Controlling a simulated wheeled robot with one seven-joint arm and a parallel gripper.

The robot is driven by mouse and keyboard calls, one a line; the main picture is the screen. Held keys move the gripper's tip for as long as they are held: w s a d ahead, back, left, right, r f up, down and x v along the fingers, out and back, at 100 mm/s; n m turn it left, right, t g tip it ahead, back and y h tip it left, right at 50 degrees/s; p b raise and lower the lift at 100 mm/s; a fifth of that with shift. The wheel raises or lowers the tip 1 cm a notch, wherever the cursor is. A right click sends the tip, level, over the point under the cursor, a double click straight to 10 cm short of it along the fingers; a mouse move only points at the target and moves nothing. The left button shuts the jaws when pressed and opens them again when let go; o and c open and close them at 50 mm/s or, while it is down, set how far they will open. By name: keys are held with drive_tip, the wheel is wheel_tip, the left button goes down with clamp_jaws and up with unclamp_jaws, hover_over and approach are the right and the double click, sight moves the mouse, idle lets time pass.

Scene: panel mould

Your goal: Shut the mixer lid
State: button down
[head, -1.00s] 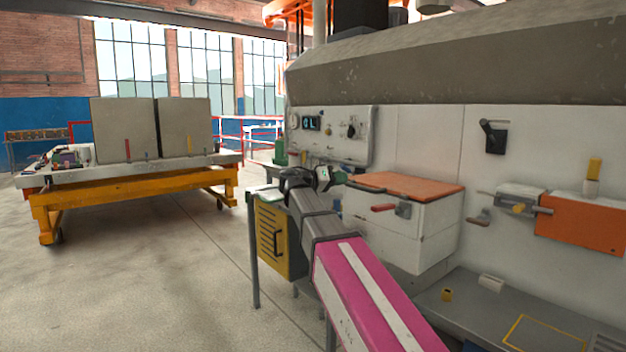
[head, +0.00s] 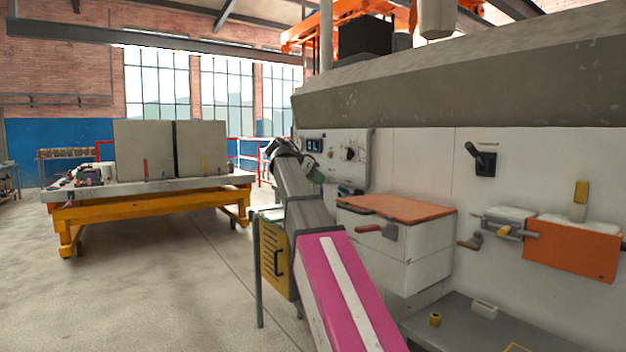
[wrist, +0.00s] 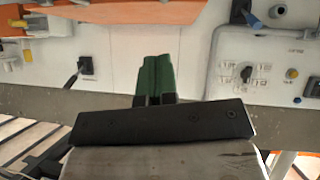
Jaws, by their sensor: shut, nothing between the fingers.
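The likely mixer lid is an orange panel (head: 410,208) on top of a white box (head: 425,255) on the machine's front. In the head view it lies about flat on the box; I cannot tell if it is fully seated. A red-handled latch (head: 372,229) sits on the box's front. My gripper (head: 316,172) is up and left of the lid, partly hidden behind my wrist. In the wrist view, its green fingers (wrist: 156,78) are together and empty, in front of the white wall. Part of an orange surface (wrist: 130,12) shows at that view's top edge.
A control panel (head: 340,155) is close behind my gripper. A black lever (head: 482,158) and an orange box (head: 575,248) are on the wall to the right. A yellow cabinet (head: 275,258) stands beside my arm. The floor at left is open before a yellow trolley (head: 150,208).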

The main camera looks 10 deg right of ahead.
drive_tip(key=d+f, duration=0.6)
drive_tip(key=f, duration=0.1)
drive_tip(key=shift+w+f, duration=0.2)
